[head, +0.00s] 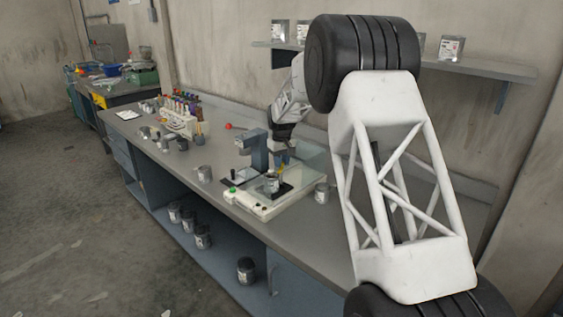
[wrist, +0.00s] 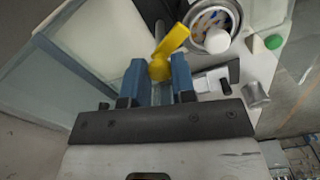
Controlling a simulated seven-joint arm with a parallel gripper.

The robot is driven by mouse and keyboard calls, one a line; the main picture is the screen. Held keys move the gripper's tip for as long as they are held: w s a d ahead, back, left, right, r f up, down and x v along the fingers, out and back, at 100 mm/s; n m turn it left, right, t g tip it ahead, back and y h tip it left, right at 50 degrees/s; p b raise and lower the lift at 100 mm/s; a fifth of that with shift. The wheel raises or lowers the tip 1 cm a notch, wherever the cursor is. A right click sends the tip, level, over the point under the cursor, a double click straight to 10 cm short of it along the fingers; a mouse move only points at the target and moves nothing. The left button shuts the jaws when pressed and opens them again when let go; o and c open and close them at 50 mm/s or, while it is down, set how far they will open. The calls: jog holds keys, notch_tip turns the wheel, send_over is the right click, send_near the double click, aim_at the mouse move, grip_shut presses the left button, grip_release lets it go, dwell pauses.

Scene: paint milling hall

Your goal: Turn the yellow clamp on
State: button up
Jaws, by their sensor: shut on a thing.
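The yellow clamp (wrist: 171,42) shows in the wrist view as a yellow lever on a round yellow hub. My gripper (wrist: 158,78) has its two blue fingers on either side of the hub and is shut on it. The lever points up and to the right, beside a round can (wrist: 214,22) seen from above. In the head view only a small yellow part of the clamp (head: 282,168) shows, just above the can (head: 272,183) on the milling machine (head: 262,204). My gripper (head: 280,154) reaches down there from behind, and its fingertips are hard to make out.
A clear panel (wrist: 95,45) stands close beside my fingers. The machine's base carries a green button (wrist: 274,42). A rack of coloured bottles (head: 181,121) is farther left.

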jog(key=shift+m, duration=3)
jog(key=o, duration=0.6)
jog(key=shift+o, duration=0.2)
jog(key=shift+r, duration=3.85)
